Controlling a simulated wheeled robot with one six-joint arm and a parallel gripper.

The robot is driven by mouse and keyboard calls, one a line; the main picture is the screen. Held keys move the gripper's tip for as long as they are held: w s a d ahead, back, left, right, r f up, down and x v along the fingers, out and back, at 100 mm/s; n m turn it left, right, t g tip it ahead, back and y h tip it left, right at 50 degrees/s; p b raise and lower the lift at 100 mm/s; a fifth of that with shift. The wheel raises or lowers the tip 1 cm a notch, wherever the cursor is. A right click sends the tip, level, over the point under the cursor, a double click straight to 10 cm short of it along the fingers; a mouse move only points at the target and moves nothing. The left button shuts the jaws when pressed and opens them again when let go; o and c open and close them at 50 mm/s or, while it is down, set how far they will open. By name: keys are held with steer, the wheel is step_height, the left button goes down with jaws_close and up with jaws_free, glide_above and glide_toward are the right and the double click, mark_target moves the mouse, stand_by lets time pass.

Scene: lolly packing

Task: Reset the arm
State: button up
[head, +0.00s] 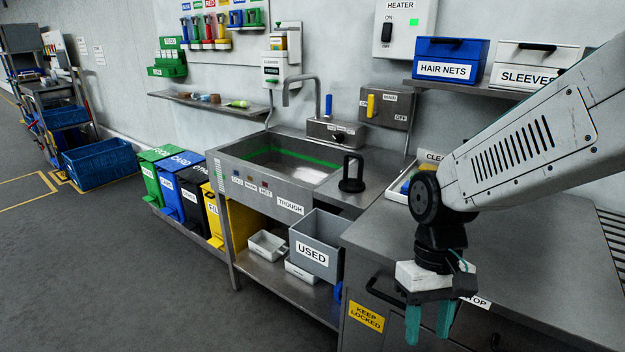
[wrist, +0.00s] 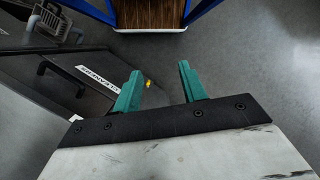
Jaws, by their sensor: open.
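My gripper (head: 430,325) hangs at the lower right of the head view, pointing down in front of the steel cabinet. Its two teal fingers are apart with nothing between them. In the wrist view my gripper (wrist: 160,90) is also open and empty, with grey floor behind the fingers. My arm reaches in from the right edge of the head view, above the steel worktop (head: 530,255).
A steel sink (head: 290,170) stands left of the worktop, with a grey USED bin (head: 318,245) on its lower shelf. Coloured bins (head: 190,195) stand further left. A HAIR NETS box (head: 450,60) sits on a wall shelf. The floor (head: 90,270) at left is clear.

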steer(key=s+d+r+m+t, duration=0.1)
steer(key=s+d+r+t, duration=0.1)
steer(key=s+d+r, duration=0.2)
steer(key=s+d+r+m+t, duration=0.1)
steer(key=s+d+r+t, duration=0.2)
steer(key=r, duration=0.5)
steer(key=shift+s+d+m, duration=0.3)
steer(key=shift+s+d, duration=0.3)
